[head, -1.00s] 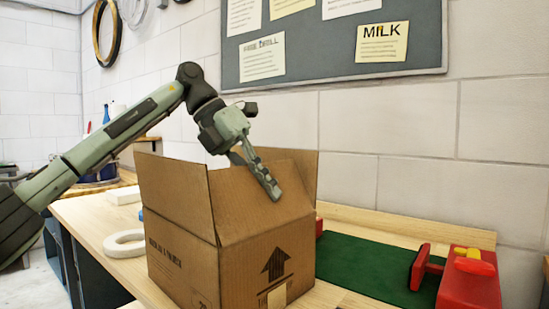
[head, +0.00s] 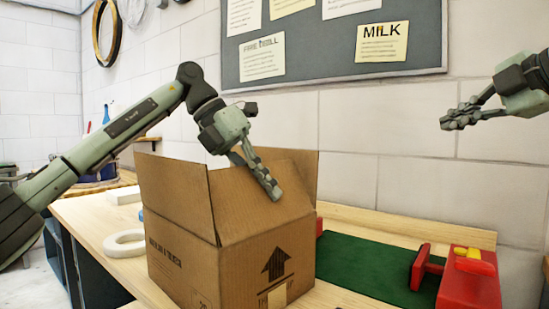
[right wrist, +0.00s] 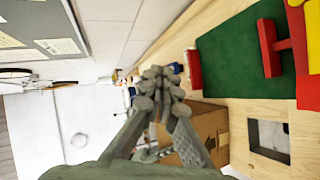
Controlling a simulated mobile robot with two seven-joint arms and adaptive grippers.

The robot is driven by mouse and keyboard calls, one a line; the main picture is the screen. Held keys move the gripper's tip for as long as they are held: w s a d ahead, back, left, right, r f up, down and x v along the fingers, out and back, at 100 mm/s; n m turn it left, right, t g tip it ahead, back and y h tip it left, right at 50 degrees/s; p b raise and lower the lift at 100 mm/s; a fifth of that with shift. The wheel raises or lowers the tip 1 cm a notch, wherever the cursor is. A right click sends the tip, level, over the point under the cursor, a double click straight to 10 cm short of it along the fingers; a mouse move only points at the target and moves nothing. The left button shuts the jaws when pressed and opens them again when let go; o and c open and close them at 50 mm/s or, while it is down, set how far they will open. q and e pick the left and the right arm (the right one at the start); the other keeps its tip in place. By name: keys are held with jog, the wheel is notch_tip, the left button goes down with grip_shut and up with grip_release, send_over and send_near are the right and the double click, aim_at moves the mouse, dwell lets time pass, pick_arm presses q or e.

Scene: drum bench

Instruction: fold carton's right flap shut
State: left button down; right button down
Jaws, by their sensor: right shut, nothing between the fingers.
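The open brown carton (head: 185,265) stands on the bench in the head view, with an arrow printed on its near face. Its left flap (head: 178,195) stands up. The flap above the arrow face (head: 235,205) leans up and inward, and another flap (head: 306,170) stands at the back right. My left gripper (head: 272,186) looks shut, its fingers pointing down over the leaning flap; I cannot tell whether it touches. My right gripper (head: 447,121) is shut and empty, high to the right of the carton. The right wrist view shows its fingers (right wrist: 160,78) partly covering the carton (right wrist: 212,125).
A green mat (head: 365,262) lies right of the carton, with a red device (head: 470,285) at its right end. A white ring (head: 124,243) and a white block (head: 123,195) lie to the left. The wall is close behind the bench.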

jog(key=s+a+n+g+y, duration=0.2)
jog(key=s+a+n+y, duration=0.15)
jog(key=a, duration=1.05)
jog(key=n+g, duration=0.3)
jog(key=n, duration=0.1)
send_near(263, 164)
jog(key=shift+y, duration=0.45)
jog(key=x, duration=0.7)
jog(key=shift+d+f, duration=0.25)
jog(key=shift+d, duration=0.1)
jog(key=shift+w+a+f, duration=0.3)
jog(key=shift+w+a, duration=0.05)
jog(key=shift+a, duration=0.1)
pick_arm(q)
jog(key=shift+s+d+r, duration=0.1)
jog(key=shift+s+d, duration=0.05)
pick_arm(e)
jog(key=shift+w+a+f, duration=0.1)
jog(key=shift+a, duration=0.05)
pick_arm(q)
jog(key=c, duration=1.8)
grip_release()
